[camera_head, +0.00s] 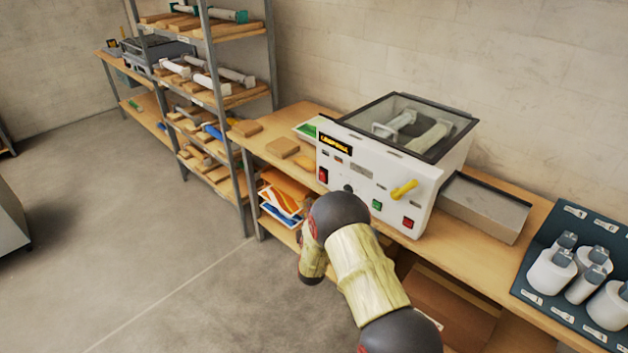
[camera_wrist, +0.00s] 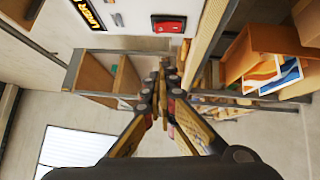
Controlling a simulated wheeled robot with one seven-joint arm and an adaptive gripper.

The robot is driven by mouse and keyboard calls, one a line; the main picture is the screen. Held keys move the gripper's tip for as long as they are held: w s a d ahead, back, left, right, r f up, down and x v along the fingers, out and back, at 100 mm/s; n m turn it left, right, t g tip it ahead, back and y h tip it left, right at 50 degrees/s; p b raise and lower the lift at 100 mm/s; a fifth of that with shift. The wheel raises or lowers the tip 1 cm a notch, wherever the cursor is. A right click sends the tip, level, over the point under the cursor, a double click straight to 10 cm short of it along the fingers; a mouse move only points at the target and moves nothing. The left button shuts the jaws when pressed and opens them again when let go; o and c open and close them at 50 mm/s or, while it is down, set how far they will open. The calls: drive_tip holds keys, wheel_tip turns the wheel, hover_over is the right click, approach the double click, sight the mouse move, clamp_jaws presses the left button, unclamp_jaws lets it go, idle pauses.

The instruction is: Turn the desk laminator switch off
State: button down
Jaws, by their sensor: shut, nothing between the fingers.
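The desk laminator (camera_head: 370,165) is a white box with a dark-framed clear lid, standing on the wooden bench. A red rocker switch (camera_head: 323,175) sits at the left of its front panel, below the yellow-on-black label. The switch also shows large in the wrist view (camera_wrist: 168,24), at the top centre; its on or off position is not clear to me. My gripper (camera_wrist: 165,66) is shut and empty, its fingertips below the switch in the wrist picture and apparently apart from it. In the head view my arm reaches toward the panel and the fingertips cannot be made out.
The panel also carries a black knob (camera_head: 348,189), a yellow handle (camera_head: 403,189), a green button (camera_head: 376,205) and a red button (camera_head: 407,223). A metal tray (camera_head: 487,208) is right of the laminator. Shelving (camera_head: 225,100) stands left.

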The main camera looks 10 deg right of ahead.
idle(0.4)
drive_tip(key=b, duration=0.1)
approach(322, 176)
drive_tip(key=w+a+r, duration=0.1)
drive_tip(key=w+a, duration=0.4)
drive_tip(key=shift+w+d+r+b, duration=0.15)
drive_tip(key=shift+w+d, duration=0.15)
drive_tip(key=shift+d, duration=0.3)
drive_tip(key=shift+w+d+r+b, duration=0.1)
drive_tip(key=shift+w+d+r, duration=0.15)
drive_tip(key=shift+d, duration=0.35)
drive_tip(key=shift+w+d+r+b, duration=0.1)
drive_tip(key=shift+w+d, duration=0.25)
drive_tip(key=shift+d, duration=0.25)
